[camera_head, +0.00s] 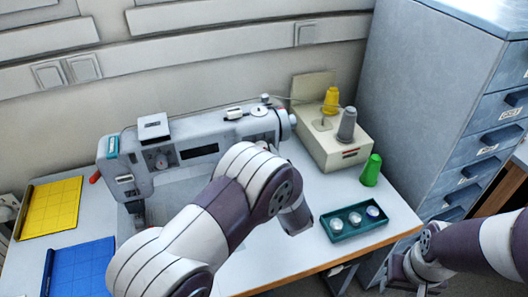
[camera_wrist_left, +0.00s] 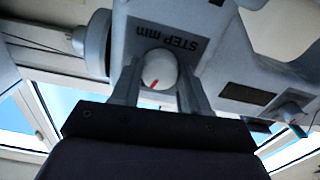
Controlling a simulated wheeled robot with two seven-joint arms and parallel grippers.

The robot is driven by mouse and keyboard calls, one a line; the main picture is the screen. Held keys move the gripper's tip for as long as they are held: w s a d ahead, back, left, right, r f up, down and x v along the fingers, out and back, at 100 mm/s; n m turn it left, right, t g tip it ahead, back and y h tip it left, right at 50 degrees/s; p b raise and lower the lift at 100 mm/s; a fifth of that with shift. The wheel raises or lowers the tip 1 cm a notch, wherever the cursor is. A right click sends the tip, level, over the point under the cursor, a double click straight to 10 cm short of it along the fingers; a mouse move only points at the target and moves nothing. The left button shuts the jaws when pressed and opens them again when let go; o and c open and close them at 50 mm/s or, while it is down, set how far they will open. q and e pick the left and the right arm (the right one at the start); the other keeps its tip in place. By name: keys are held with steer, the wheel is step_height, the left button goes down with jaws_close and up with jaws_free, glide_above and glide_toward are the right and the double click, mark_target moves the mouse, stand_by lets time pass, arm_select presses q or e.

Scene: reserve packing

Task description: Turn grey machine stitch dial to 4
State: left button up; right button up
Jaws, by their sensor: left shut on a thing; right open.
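The grey sewing machine (camera_head: 190,140) stands at the back of the table. In the left wrist view its front (camera_wrist_left: 205,20) appears upside down, with a "STEP mm" label beside a round white dial (camera_wrist_left: 160,68). A red mark on the dial points down and slightly left in that picture; no scale numbers are legible. My left gripper (camera_wrist_left: 158,78) is shut on the dial, one finger on each side. In the head view my left arm hides the dial and its fingers. My right gripper (camera_head: 408,278) is open and empty at the lower right, beyond the table's front edge.
A green tray (camera_head: 334,237) with several bobbins sits at the front right. A green cone (camera_head: 371,170) stands near a beige box (camera_head: 335,150) with yellow and grey spools. Yellow (camera_head: 50,207) and blue (camera_head: 80,268) mats lie left. A grey drawer cabinet (camera_head: 425,100) stands right.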

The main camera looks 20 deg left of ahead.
arm_select(q)
steer(key=shift+f+m, duration=0.2)
steer(key=shift+m, duration=0.2)
steer(key=o, duration=1.1)
steer(key=shift+r, duration=0.1)
steer(key=shift+c, duration=0.2)
steer(key=v, duration=1.2)
steer(key=shift+s+d+b, duration=0.25)
steer(key=shift+s+b, duration=0.05)
steer(key=shift+b, duration=0.1)
